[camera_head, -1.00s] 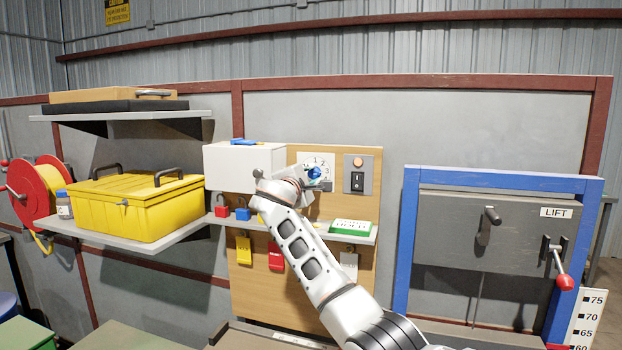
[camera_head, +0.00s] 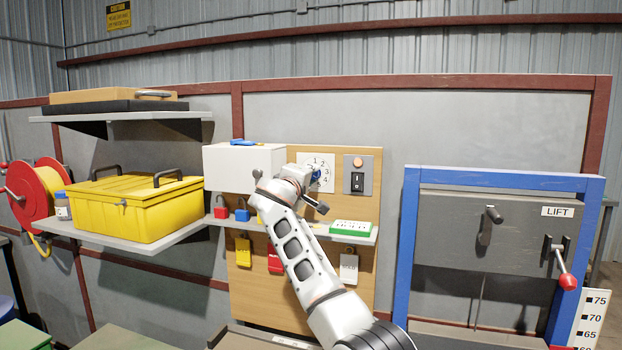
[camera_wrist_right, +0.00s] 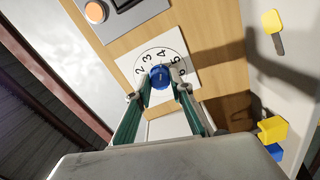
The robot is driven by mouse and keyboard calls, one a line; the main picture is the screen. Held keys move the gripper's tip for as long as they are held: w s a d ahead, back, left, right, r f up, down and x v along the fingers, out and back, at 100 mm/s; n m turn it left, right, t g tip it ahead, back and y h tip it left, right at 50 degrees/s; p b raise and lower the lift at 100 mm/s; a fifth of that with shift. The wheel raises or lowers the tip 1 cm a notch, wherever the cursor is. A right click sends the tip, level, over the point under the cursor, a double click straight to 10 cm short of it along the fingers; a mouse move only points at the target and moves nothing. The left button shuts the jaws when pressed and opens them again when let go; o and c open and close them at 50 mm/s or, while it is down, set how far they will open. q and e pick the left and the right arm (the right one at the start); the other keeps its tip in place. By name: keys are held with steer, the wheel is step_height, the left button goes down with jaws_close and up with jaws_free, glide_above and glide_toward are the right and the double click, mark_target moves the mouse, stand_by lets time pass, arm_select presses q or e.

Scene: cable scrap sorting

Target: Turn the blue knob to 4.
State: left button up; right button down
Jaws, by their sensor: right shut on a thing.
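The blue knob (camera_head: 316,174) sits on a white dial plate (camera_head: 328,160) on the wooden board. In the right wrist view the knob (camera_wrist_right: 160,76) is at the centre of the dial (camera_wrist_right: 146,60), with figures 2 to 6 readable around it. My right gripper (camera_wrist_right: 162,87) has its two green-sided fingers closed on either side of the knob. I cannot clearly tell which figure the knob points to. In the head view my right gripper (camera_head: 312,178) partly covers the knob and the dial's left part. My left gripper is not in view.
A switch panel (camera_head: 358,162) with an orange button is right of the dial, and a white box (camera_head: 243,165) is left. Below, a narrow shelf (camera_head: 300,230) holds red and blue padlocks and a green-white block (camera_head: 351,228). Tags hang underneath.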

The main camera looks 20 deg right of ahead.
stand_by(0.4)
steer(key=c, duration=1.8)
jaws_free()
steer(key=shift+s+a, duration=0.1)
steer(key=v, duration=0.7)
steer(key=shift+s, duration=0.15)
steer(key=shift+a+f, duration=0.1)
